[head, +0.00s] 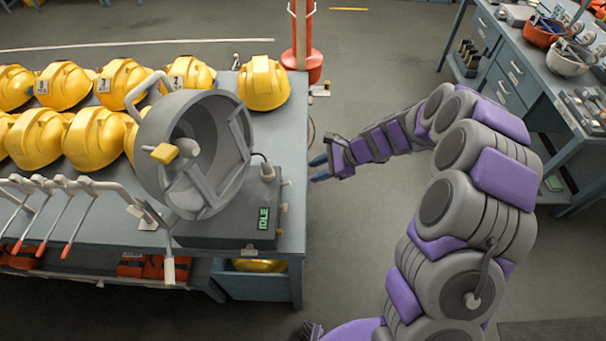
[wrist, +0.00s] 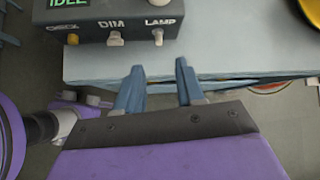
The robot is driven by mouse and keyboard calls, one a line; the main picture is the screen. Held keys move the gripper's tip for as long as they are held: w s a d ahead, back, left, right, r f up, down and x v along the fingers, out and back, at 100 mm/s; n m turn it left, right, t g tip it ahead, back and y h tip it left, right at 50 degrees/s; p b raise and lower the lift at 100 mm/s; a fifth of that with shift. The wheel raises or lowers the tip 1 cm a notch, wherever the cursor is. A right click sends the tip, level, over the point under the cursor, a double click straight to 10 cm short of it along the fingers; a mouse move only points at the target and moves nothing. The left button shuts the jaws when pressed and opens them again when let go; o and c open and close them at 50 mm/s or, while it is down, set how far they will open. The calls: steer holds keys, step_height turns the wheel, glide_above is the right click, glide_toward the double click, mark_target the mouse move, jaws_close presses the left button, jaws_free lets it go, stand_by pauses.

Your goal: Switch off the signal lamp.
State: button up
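The signal lamp (head: 195,150) is a large grey drum with a handle and a yellow knob, on a grey base box at the bench's right end. The box (head: 235,215) has a green-lettered IDLE display (head: 264,218). In the wrist view the box's front (wrist: 110,22) shows labels including DIM and LAMP. A small pale control (wrist: 158,36) sits below LAMP and another (wrist: 115,38) below DIM; I cannot tell the LAMP control's setting. My gripper (head: 318,168), with blue fingers apart and empty (wrist: 157,75), is right of the bench, short of the box and apart from it.
Several yellow helmets (head: 263,82) stand on the bench (head: 292,190) behind and left of the lamp. White levers with red tips (head: 80,215) are at the left front. A red post (head: 302,50) stands behind the bench. A second workbench (head: 520,70) is at right; open floor lies between.

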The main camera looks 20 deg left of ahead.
steer(key=v, duration=0.6)
steer(key=shift+w+d+r, duration=0.15)
steer(key=shift+d+r, duration=0.15)
steer(key=shift+r, duration=0.05)
steer(key=s+d+r+n+g+h+b, duration=0.1)
steer(key=s+d+r+n+h+b, duration=0.2)
steer(key=s, duration=0.5)
steer(key=s+d+r+n+h+b, duration=0.1)
steer(key=s+d+r+n, duration=0.3)
steer(key=s, duration=0.4)
steer(key=s+d+f+n+h+b, duration=0.1)
steer(key=s+d+n+h+b, duration=0.1)
steer(key=s+d, duration=0.4)
steer(key=s+d+n+h+b, duration=0.2)
steer(key=s+d, duration=0.4)
steer(key=s, duration=0.7)
steer(key=n+h, duration=0.1)
steer(key=n, duration=0.1)
steer(key=shift+f+n, duration=0.3)
steer(key=shift+f, duration=0.1)
steer(key=shift+s, duration=0.1)
